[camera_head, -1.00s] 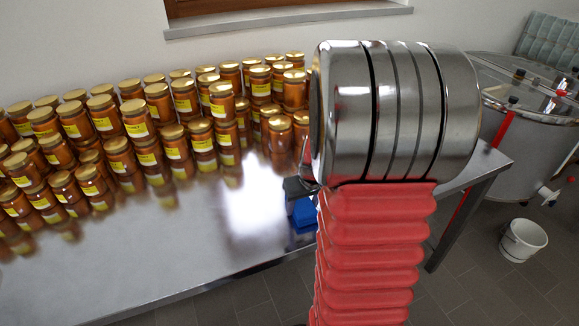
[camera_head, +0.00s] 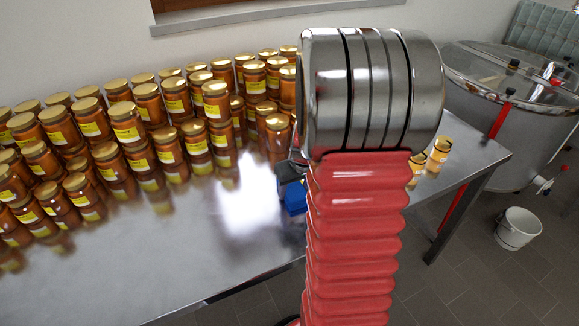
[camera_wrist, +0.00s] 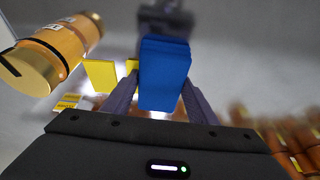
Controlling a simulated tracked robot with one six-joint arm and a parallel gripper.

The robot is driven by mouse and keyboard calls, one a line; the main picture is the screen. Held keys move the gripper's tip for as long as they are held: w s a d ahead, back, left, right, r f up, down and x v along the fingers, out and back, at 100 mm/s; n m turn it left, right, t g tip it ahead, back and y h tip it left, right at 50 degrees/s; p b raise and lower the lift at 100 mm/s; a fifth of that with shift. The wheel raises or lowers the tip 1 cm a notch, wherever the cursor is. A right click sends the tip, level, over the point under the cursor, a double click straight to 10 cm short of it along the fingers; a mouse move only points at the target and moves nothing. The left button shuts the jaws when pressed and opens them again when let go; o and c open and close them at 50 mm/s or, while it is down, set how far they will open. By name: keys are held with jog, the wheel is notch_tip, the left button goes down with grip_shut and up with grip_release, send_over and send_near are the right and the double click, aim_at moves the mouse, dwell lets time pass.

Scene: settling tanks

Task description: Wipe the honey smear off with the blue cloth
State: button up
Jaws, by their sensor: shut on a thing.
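The blue cloth (camera_wrist: 165,75) is a folded block between the two fingers of my gripper (camera_wrist: 160,98) in the wrist view. The fingers are shut on its sides. In the head view the blue cloth (camera_head: 295,198) shows just left of my red arm, over the steel table (camera_head: 215,255); my arm hides most of the gripper there. I cannot tell whether the cloth touches the table. I cannot make out the honey smear in either view; glare and my arm cover part of the tabletop.
Several honey jars (camera_head: 125,125) with gold lids stand stacked along the back and left of the table. Two small jars (camera_head: 440,150) stand right of my arm. A large jar (camera_wrist: 55,50) is close at left in the wrist view. A white bucket (camera_head: 517,228) and steel tanks (camera_head: 510,110) stand right.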

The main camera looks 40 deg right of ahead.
aim_at(294, 189)
jog(key=shift+r, duration=3.95)
jog(key=shift+w, duration=0.1)
jog(key=shift+n+y, duration=0.3)
jog(key=shift+n, duration=0.6)
jog(key=w+a, duration=0.3)
jog(key=a, duration=0.1)
jog(key=w+a+f, duration=0.1)
jog(key=w+a, duration=0.2)
jog(key=a, duration=0.1)
jog(key=w+a+f, duration=0.1)
jog(key=w+a, duration=0.2)
jog(key=a, duration=0.2)
jog(key=shift+f, duration=0.25)
jog(key=shift+n+y, duration=0.3)
jog(key=shift+n, duration=0.6)
jog(key=w+a, duration=0.1)
jog(key=a, duration=0.4)
jog(key=w+a+f, duration=0.1)
jog(key=w+a, duration=0.1)
jog(key=a, duration=0.3)
jog(key=w+a+f, duration=0.1)
jog(key=a, duration=0.4)
jog(key=shift+w+a+f, duration=0.25)
jog(key=shift+w, duration=0.1)
